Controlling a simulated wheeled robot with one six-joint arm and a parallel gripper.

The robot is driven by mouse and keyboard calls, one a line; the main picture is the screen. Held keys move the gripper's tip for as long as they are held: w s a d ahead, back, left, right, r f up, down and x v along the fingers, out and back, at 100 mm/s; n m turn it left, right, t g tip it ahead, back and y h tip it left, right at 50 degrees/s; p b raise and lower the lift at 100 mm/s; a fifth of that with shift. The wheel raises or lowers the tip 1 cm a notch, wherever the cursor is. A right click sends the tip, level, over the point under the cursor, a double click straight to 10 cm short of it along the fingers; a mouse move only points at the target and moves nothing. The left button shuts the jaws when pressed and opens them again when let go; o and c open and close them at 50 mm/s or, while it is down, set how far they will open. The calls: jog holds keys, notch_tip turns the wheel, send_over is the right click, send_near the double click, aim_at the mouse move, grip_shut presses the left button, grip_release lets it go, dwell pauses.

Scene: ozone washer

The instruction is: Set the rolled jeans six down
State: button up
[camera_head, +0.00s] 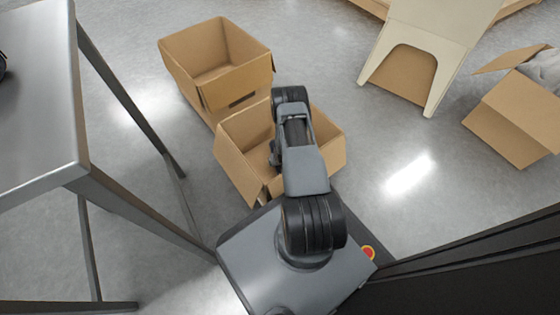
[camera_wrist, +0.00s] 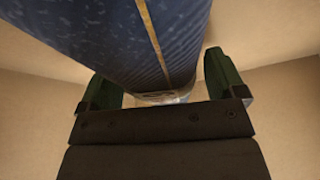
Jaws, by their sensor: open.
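The rolled jeans (camera_wrist: 130,40) are dark blue with a tan seam along them. In the wrist view they fill the top middle, between the two fingers of my gripper (camera_wrist: 165,88). The fingers stand apart on either side of the roll, and I cannot tell whether either touches it. Tan cardboard walls surround them. In the head view my arm reaches down into the nearer open cardboard box (camera_head: 235,165), and it hides the gripper and the jeans there.
Another open cardboard box (camera_head: 185,75) stands just behind the nearer one. A metal table (camera_head: 40,110) is at the left. A beige chair (camera_head: 430,45) stands at the upper right, and a box with grey-white contents (camera_head: 515,120) is at the right. The floor between is clear.

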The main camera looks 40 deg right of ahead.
jog(key=p+v, duration=0.4)
jog(key=v, duration=0.3)
jog(key=shift+w+r, duration=0.1)
jog(key=w+a+r+n, duration=0.1)
jog(key=w+a+r, duration=0.15)
jog(key=r, duration=0.75)
jog(key=w+a+r, duration=0.1)
jog(key=a+r, duration=0.2)
jog(key=r, duration=0.7)
jog(key=w+a+r+n, duration=0.1)
jog(key=a+r, duration=0.2)
jog(key=r, duration=0.8)
jog(key=s+a+r+n+y, duration=0.1)
jog(key=s+a+r, duration=0.4)
jog(key=s+r, duration=0.3)
jog(key=s+a+r+n+g, duration=0.1)
jog(key=s+a+r, duration=0.5)
jog(key=s+r, duration=0.2)
jog(key=shift+s+a+r+g+y, duration=0.2)
jog(key=shift+s+r+g+y, duration=0.1)
jog(key=shift+r+y, duration=0.15)
jog(key=shift+w, duration=0.1)
